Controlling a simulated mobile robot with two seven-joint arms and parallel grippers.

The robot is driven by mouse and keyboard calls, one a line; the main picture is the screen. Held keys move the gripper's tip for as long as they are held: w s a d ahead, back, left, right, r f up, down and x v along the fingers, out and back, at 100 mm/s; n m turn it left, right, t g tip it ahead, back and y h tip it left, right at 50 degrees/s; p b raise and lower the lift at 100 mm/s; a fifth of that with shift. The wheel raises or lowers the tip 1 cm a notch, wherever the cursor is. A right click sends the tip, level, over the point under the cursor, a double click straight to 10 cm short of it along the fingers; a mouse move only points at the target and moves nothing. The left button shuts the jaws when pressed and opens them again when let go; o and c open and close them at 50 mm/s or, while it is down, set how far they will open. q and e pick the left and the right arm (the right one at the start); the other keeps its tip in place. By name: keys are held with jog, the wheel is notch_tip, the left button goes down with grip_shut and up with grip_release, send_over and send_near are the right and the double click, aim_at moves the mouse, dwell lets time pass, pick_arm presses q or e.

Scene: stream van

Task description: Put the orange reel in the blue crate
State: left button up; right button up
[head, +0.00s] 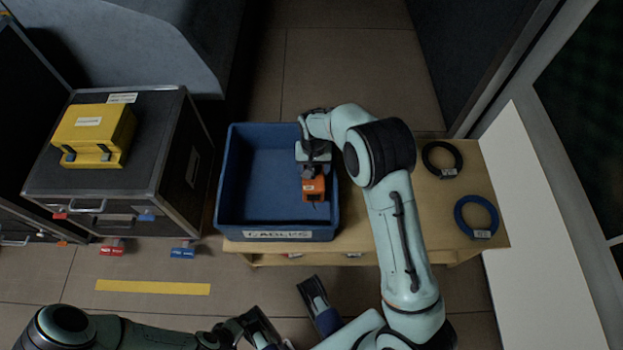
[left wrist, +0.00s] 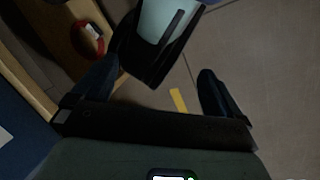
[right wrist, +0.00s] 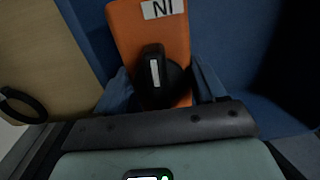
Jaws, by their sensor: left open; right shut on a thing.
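The orange reel (head: 314,189) is a flat orange block with a black round hub and a white label, shown close up in the right wrist view (right wrist: 124,30). My right gripper (right wrist: 160,88) is shut on it at the hub. It holds the reel within the outline of the blue crate (head: 232,185), near the right wall. I cannot tell whether the reel touches the crate floor. The crate has a white front label, and the rest of its floor looks bare. My left gripper (left wrist: 155,88) is open and empty, low in front of the bench.
The crate stands on a wooden bench (head: 354,232). A black cable coil (head: 429,151) and a blue cable coil (head: 464,228) lie to its right. A red coil (left wrist: 76,40) shows in the left wrist view. A yellow case (head: 93,122) sits on a dark case at left.

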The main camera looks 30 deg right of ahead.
pick_arm(q)
jog(key=shift+w+a+f+t+b, duration=0.2)
jog(key=shift+w+a+f+b, duration=0.1)
jog(key=shift+w+f, duration=0.2)
jog(key=shift+w+a+f+t+b, duration=0.2)
jog(key=shift+w+f+b, duration=0.15)
jog(key=shift+w, duration=0.25)
pick_arm(e)
jog(key=shift+w+f, duration=0.1)
jog(key=shift+f, duration=3.15)
pick_arm(q)
jog(key=shift+f, duration=0.1)
pick_arm(e)
jog(key=shift+f, duration=0.15)
jog(key=o, duration=1.1)
jog(key=shift+c, duration=0.2)
pick_arm(q)
jog(key=shift+w+a, duration=0.1)
jog(key=shift+w, duration=0.05)
